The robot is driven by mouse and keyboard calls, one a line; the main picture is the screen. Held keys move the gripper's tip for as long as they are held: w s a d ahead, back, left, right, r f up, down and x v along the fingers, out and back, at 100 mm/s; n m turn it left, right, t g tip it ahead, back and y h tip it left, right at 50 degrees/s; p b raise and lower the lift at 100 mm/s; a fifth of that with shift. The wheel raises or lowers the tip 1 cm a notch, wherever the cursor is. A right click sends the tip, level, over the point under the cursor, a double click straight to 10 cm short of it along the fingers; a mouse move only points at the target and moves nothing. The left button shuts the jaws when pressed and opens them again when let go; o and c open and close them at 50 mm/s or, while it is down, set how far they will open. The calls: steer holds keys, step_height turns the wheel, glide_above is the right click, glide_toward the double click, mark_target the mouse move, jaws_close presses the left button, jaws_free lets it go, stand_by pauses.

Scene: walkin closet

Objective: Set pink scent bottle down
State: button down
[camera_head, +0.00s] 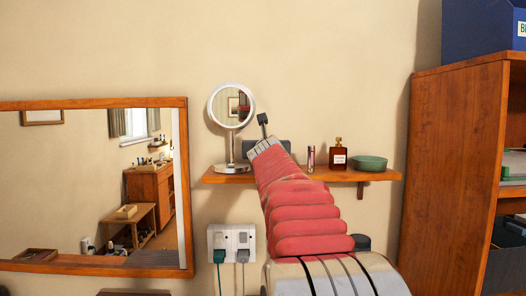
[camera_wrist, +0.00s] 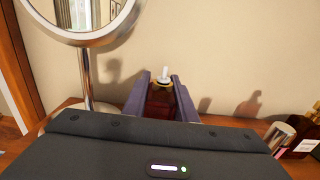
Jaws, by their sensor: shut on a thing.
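The bottle looks upright between the two fingers. Its lower part is hidden behind my gripper's housing, so I cannot tell whether it touches the wooden shelf (camera_wrist: 230,121). In the head view my arm reaches up to the wall shelf (camera_head: 382,174) and hides the held bottle. My gripper (camera_head: 268,146) there is over the shelf, between the mirror and the slim tube.
A round mirror on a stand (camera_head: 231,106) is left of my gripper. To its right on the shelf are a slim pink-and-silver tube (camera_head: 311,158), a brown square bottle (camera_head: 338,158) and a green bowl (camera_head: 370,163). A wooden cabinet (camera_head: 452,180) stands at the right.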

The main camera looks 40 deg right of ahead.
steer(key=shift+f, duration=0.35)
steer(key=shift+w+d+f, duration=0.1)
steer(key=shift+w+f, duration=0.05)
steer(key=shift+f, duration=0.3)
steer(key=c, duration=1.4)
jaws_free()
steer(key=shift+c, duration=0.2)
steer(key=v, duration=1.2)
